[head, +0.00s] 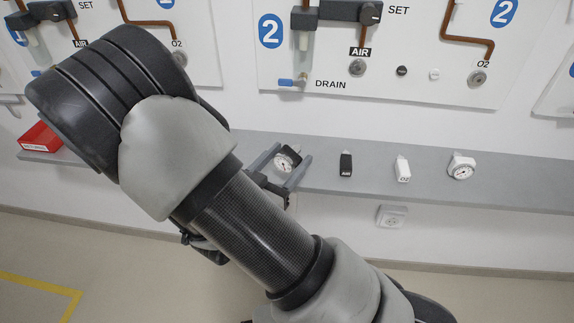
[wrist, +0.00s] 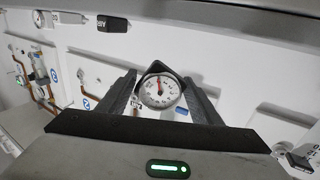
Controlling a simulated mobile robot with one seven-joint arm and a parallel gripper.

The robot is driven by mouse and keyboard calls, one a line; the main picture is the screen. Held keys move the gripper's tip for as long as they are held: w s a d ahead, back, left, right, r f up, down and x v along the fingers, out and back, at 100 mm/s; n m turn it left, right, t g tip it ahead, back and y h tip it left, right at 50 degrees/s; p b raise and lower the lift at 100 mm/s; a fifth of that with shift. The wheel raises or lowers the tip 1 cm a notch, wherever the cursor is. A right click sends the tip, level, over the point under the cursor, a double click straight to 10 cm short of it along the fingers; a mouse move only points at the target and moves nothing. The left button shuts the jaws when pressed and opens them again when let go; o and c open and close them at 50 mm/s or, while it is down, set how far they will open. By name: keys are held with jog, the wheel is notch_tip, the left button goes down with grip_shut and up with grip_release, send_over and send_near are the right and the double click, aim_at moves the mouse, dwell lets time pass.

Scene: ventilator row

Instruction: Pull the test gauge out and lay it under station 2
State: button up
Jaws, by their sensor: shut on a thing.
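The test gauge (head: 285,160), a round white dial with a black body, is between the two fingers of my gripper (head: 282,170). My gripper is shut on it. In the wrist view the dial (wrist: 159,91) faces the camera, with a finger at each side. In the head view the gauge appears over the grey shelf (head: 325,177), below and left of the station 2 panel (head: 440,85). I cannot tell whether it touches the shelf. The panel's AIR socket (head: 357,68) and O2 socket (head: 478,79) show with nothing plugged in.
On the shelf to the right stand a black AIR plug (head: 346,164), a white O2 plug (head: 402,169) and a white-bodied gauge (head: 461,167). A red tray (head: 40,138) is at the far left. A wall outlet (head: 391,216) is below the shelf.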

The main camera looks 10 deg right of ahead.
jog(key=w+f, duration=0.1)
jog(key=w, duration=0.1)
jog(key=w+d+b, duration=0.1)
jog(key=w, duration=0.1)
jog(key=w+d+f+b, duration=0.1)
jog(key=w, duration=0.2)
jog(key=shift+d+f, duration=0.15)
jog(key=shift+f, duration=0.15)
jog(key=shift+f+b, duration=0.75)
jog(key=shift+b, duration=0.05)
jog(key=o, duration=1.6)
jog(key=shift+s, duration=0.15)
jog(key=p+v, duration=0.2)
jog(key=v, duration=1.5)
jog(key=shift+a+p, duration=0.25)
jog(key=shift+p, duration=0.15)
